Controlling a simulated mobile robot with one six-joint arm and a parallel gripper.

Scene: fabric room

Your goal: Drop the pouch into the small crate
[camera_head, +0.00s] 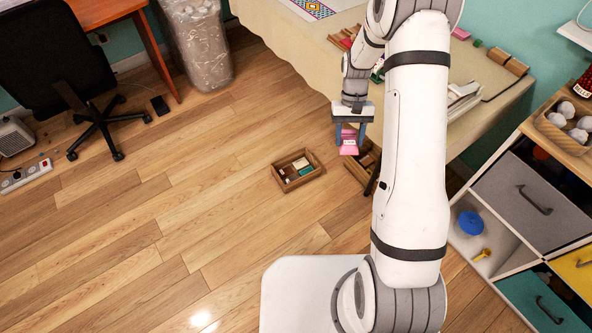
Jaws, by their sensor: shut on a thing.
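My gripper (349,140) points down in the middle of the view, shut on a pink pouch (349,149). The pouch hangs between the fingers, in the air beside the table's front edge. A small wooden crate (279,180) stands on the floor, below and left of the pouch in the picture. Several small items lie in it, among them a dark green one and a white one. A second wooden crate (356,173) is on the floor behind my arm and is partly hidden. I cannot tell its contents.
A cloth-covered table (290,50) with several small items stands behind my gripper. A drawer unit (515,190) with a tray on top is at the right. A black office chair (55,60) and a power strip (26,176) are at the left. The wooden floor left of the crate is clear.

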